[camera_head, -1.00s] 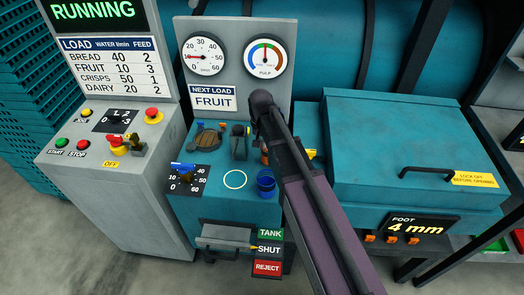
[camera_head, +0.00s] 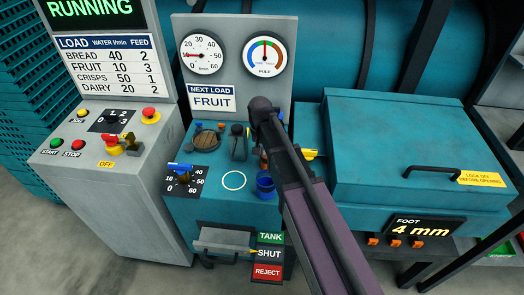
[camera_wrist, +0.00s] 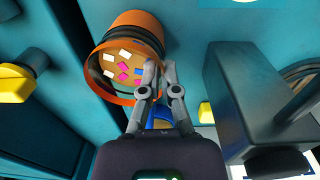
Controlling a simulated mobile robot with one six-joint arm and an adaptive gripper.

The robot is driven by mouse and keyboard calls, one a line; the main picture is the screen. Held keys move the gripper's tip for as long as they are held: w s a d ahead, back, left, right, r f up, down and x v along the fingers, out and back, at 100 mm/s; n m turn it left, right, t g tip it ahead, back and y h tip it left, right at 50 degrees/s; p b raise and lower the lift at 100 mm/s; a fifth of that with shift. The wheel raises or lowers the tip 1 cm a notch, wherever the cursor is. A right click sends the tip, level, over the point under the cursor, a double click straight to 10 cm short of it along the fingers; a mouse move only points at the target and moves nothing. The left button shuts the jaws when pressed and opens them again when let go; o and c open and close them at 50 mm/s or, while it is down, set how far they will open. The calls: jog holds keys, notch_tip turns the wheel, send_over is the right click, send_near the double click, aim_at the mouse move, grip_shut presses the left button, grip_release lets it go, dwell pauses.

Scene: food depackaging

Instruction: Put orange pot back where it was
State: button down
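The orange pot (camera_wrist: 134,22) fills the upper left of the wrist view, its mouth facing the camera, with several white, pink and blue flat pieces inside. My gripper (camera_wrist: 159,70) has its fingertips close together at the pot's right rim, one on the inner side and one outside, and looks shut on the wall. In the head view only a sliver of the orange pot (camera_head: 264,158) shows beside my dark arm, behind the blue cup. My fingertips are hidden there. I cannot tell whether the pot touches the surface.
An empty pale ring marking (camera_head: 233,180) lies on the teal top (camera_head: 215,208), left of the blue cup (camera_head: 265,187). A dark lever (camera_head: 238,143) and brown round lid (camera_head: 205,138) are farther left. The gauge panel (camera_head: 236,40) rises behind; a lidded teal box (camera_head: 400,140) is right.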

jog(key=c, duration=0.8)
grip_release()
notch_tip(320, 180, up, 12)
jog(key=p, duration=1.2)
jog(key=shift+a, duration=0.15)
jog(key=shift+r, duration=0.1)
jog(key=s+d, duration=0.6)
jog(key=d, duration=0.5)
jog(key=s+d, duration=0.7)
jog(key=d, duration=0.4)
jog(key=shift+s+d, duration=0.2)
jog(key=shift+d, duration=0.2)
